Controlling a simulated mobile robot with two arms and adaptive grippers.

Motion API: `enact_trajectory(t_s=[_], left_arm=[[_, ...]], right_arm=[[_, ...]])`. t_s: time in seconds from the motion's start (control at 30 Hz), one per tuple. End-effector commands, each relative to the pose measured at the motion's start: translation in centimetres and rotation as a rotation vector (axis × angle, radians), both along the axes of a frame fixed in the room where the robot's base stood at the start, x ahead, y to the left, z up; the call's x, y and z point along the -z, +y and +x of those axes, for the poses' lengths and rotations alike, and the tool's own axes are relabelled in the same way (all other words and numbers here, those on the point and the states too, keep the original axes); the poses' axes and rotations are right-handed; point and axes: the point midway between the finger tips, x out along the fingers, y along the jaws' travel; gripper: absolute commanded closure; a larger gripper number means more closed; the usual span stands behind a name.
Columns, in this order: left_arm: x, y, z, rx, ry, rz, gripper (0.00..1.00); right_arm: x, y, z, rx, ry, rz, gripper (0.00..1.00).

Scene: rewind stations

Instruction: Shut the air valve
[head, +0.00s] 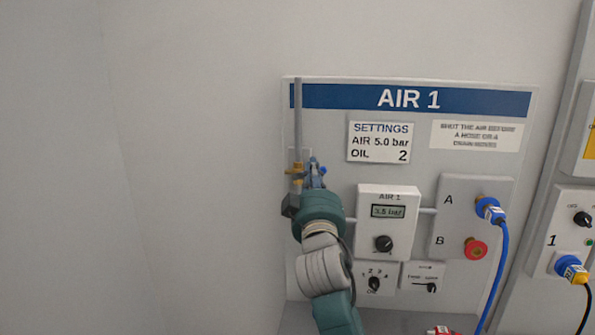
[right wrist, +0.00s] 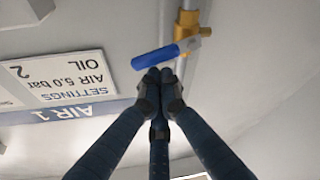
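The air valve (head: 297,170) is a yellow brass body on a vertical grey pipe, at the left side of the AIR 1 panel. It also shows in the right wrist view (right wrist: 188,32), where its blue lever (right wrist: 156,58) sticks out crosswise to the pipe, slightly tilted. My right gripper (head: 316,172) is at the lever and partly hides it in the head view. In the right wrist view, its dark fingertips (right wrist: 160,76) are drawn together just beside the lever, with nothing visible between them. Whether they touch the lever is unclear. My left gripper is not in view.
A regulator box (head: 388,222) with a small display, seemingly 3.5 bar, stands right of my arm. A blue hose plug (head: 489,208) sits at port A, and a red round fitting (head: 475,248) at B. Bare wall (head: 190,170) lies to the left.

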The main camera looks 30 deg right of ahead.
Motion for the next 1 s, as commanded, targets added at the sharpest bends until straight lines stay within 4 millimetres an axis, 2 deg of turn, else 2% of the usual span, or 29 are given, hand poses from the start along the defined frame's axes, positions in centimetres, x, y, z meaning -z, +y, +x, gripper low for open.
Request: enact_trajectory(t_s=[0.03, 0.17, 0.53, 1.0], left_arm=[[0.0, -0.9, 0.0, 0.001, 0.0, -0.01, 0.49], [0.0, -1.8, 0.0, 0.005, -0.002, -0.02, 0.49], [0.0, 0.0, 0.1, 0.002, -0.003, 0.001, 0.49], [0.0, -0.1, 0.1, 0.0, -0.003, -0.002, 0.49]], right_arm=[[0.2, -0.1, 0.0, 0.001, 0.001, 0.002, 1.0], [0.6, -0.3, -0.2, -0.001, 0.003, 0.002, 1.0], [1.1, -0.5, -0.4, 0.0, 0.002, 0.0, 1.0], [1.2, -0.5, -0.3, 0.0, 0.003, 0.0, 1.0]])
